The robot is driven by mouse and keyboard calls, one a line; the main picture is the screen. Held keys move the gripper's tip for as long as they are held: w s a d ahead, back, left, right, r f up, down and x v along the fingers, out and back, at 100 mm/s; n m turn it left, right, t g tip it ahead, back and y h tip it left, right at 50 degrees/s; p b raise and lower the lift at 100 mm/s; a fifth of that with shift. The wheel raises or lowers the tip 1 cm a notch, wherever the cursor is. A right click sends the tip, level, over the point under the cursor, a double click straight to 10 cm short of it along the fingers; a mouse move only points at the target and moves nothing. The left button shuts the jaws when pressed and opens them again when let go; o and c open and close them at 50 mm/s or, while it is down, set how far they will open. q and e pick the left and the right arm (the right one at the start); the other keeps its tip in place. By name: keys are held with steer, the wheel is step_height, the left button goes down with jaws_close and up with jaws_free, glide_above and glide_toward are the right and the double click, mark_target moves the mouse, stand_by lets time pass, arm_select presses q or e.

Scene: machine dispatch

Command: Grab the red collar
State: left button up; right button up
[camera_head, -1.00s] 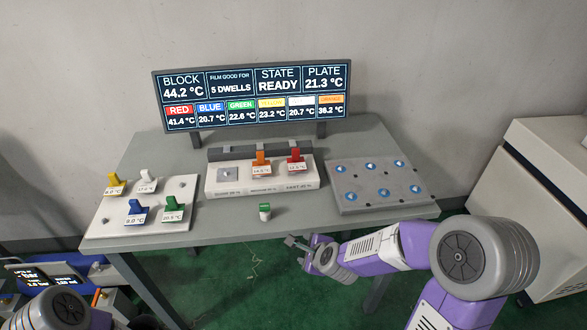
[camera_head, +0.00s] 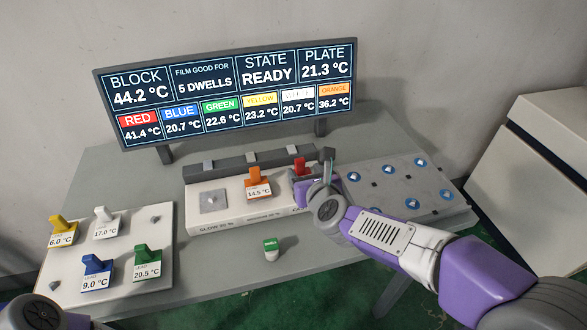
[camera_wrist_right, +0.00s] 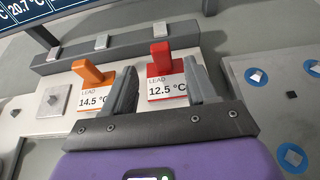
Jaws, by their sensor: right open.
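The red collar (camera_head: 300,167) stands upright at the right end of the white block (camera_head: 215,222), partly hidden by my right gripper in the head view. In the right wrist view the red collar (camera_wrist_right: 160,60) shows with its label reading 12.5 °C. My right gripper (camera_head: 314,170) is open above the right end of the block. In the wrist view its two fingertips (camera_wrist_right: 160,68) lie to the left and right of the red collar; I cannot tell how deep they reach around it. No hold shows. My left gripper is out of view; only part of my left arm shows.
An orange collar (camera_head: 254,178) stands left of the red one, close to a finger in the wrist view. A dark rail (camera_head: 225,167) runs behind. A grey plate (camera_head: 385,190) with blue spots is at right. A white board (camera_head: 75,262) holds several collars. A green-topped piece (camera_head: 271,249) stands in front.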

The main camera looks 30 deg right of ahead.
mark_target(301, 165)
steer(key=shift+w+d+f, duration=0.25)
steer(key=shift+w+f, duration=0.1)
steer(key=shift+w, duration=0.2)
steer(key=b+x, duration=0.1)
steer(key=x, duration=0.4)
steer(key=shift+r, duration=0.2)
jaws_close()
